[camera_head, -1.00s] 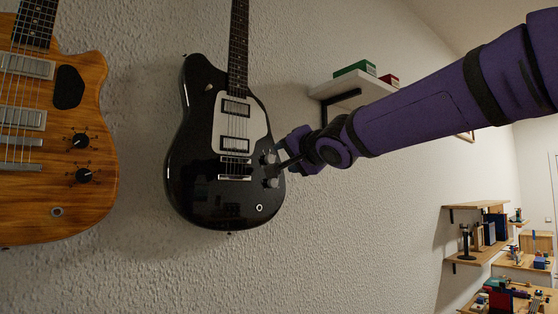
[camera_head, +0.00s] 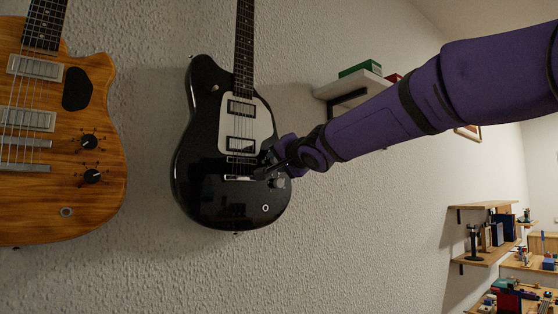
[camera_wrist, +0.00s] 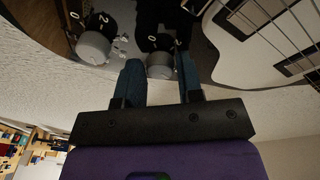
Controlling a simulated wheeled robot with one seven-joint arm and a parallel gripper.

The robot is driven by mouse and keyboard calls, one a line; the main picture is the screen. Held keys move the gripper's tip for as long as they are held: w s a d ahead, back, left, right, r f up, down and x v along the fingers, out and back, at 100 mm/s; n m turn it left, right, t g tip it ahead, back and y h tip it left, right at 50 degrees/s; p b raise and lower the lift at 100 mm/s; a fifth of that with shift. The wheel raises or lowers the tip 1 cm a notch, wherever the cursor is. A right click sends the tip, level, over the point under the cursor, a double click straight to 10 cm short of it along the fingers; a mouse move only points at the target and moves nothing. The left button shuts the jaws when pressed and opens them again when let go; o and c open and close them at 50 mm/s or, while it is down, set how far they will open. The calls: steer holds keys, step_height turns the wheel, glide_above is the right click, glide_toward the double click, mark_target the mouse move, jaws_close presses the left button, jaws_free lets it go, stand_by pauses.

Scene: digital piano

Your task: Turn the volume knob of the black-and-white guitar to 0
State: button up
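The black-and-white guitar (camera_head: 215,190) hangs on the wall, with a black body and white pickguard. My gripper (camera_head: 266,168) is at the knobs on its lower right. In the wrist view, the two blue fingers of my gripper (camera_wrist: 160,78) stand on either side of a silver-grey knob (camera_wrist: 160,66), very close to it. I cannot tell whether they touch or press it. A "0" mark shows beside this knob; its pointer is hidden. A second silver knob (camera_wrist: 93,47) is free to the left, with "0" and "2" marks. No label shows which knob is volume.
A wooden guitar (camera_head: 60,150) with two black knobs hangs at the left. A white shelf (camera_head: 350,88) with green and red boxes is behind my arm. Wooden shelves (camera_head: 485,255) with small items stand at the lower right. The guitar's strings (camera_wrist: 265,30) are right of my fingers.

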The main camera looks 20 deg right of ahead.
steer(key=c, duration=0.4)
steer(key=shift+c, duration=0.2)
steer(key=shift+n, duration=0.3)
steer(key=shift+w+d+n+g+y, duration=0.15)
steer(key=shift+n+y, duration=0.6)
steer(key=shift+n, duration=4.6)
steer(key=shift+s+d+n+g+y, duration=0.15)
steer(key=shift+n+y, duration=0.65)
steer(key=shift+n, duration=4.6)
steer(key=shift+w+d+n+g+y, duration=0.15)
steer(key=shift+n+y, duration=0.6)
steer(key=shift+n, duration=4.6)
steer(key=shift+a, duration=0.1)
